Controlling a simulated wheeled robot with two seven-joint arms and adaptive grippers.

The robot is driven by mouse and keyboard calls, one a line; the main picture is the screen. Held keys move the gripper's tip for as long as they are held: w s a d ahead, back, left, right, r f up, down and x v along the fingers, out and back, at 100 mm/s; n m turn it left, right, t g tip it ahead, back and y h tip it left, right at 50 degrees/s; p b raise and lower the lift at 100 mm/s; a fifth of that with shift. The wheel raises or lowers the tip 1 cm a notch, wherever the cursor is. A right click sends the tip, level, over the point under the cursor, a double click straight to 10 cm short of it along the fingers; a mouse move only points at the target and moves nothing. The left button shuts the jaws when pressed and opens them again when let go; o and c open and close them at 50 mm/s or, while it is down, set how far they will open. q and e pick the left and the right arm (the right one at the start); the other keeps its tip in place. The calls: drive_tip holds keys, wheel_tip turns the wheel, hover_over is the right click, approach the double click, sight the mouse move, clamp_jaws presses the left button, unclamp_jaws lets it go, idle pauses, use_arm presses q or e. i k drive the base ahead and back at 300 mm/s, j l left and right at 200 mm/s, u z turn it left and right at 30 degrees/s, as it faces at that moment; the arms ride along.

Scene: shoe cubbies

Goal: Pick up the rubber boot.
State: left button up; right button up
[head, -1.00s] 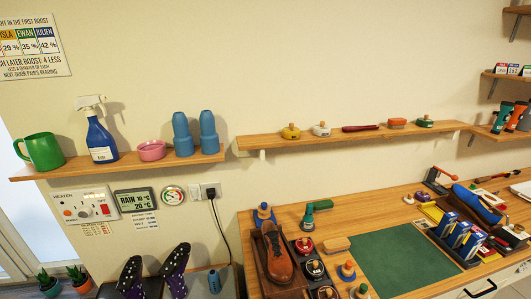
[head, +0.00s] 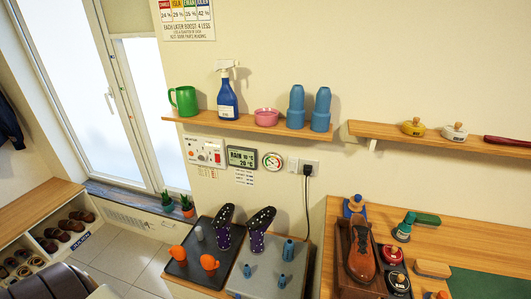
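One dotted shape (head: 224,227) is on the left and the other (head: 258,232) is on the right. They look like upturned boots with their dark soles up, but I cannot be sure that either is a rubber boot. Several short blue pegs (head: 288,250) and two orange pieces (head: 209,262) stand near them. Neither of my grippers is in view.
A wall shelf (head: 245,124) above holds a green mug (head: 184,100), spray bottle (head: 227,100), pink bowl (head: 266,117) and blue cups (head: 321,110). A workbench (head: 400,214) with a brown shoe (head: 361,250) stands right.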

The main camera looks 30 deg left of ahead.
sight(221, 222)
drive_tip(key=u, duration=1.4)
